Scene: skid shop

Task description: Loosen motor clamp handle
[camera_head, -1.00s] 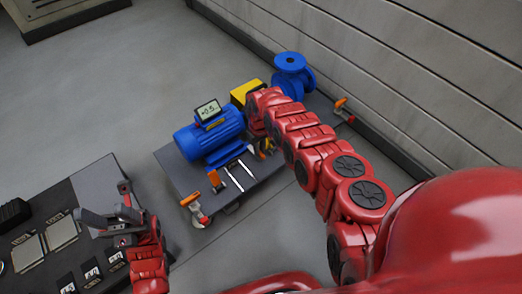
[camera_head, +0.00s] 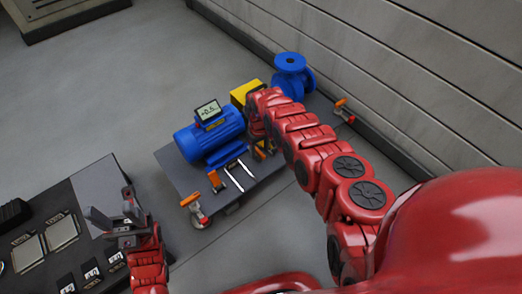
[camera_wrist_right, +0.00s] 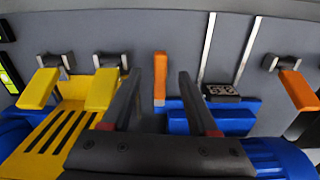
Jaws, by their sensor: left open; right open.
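The blue motor (camera_head: 208,140) sits on the grey skid (camera_head: 178,172) in the head view. An orange handle (camera_head: 215,181) shows at its near side. In the right wrist view an upright orange handle (camera_wrist_right: 160,70) stands between the two fingers of my open right gripper (camera_wrist_right: 158,82), with space on both sides; contact is not visible. Another orange handle (camera_wrist_right: 298,91) is at the right, and two yellow handles (camera_wrist_right: 102,89) are at the left. In the head view my arm largely hides the right gripper. My left gripper (camera_head: 112,211) is open and empty by the dark table.
A blue pump-like body (camera_head: 291,76) and a yellow block (camera_head: 245,92) stand at the skid's far end. A small display (camera_head: 207,111) sits atop the motor. The dark table (camera_head: 82,188) holds several flat parts at left. A panelled wall (camera_head: 420,75) runs behind the skid.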

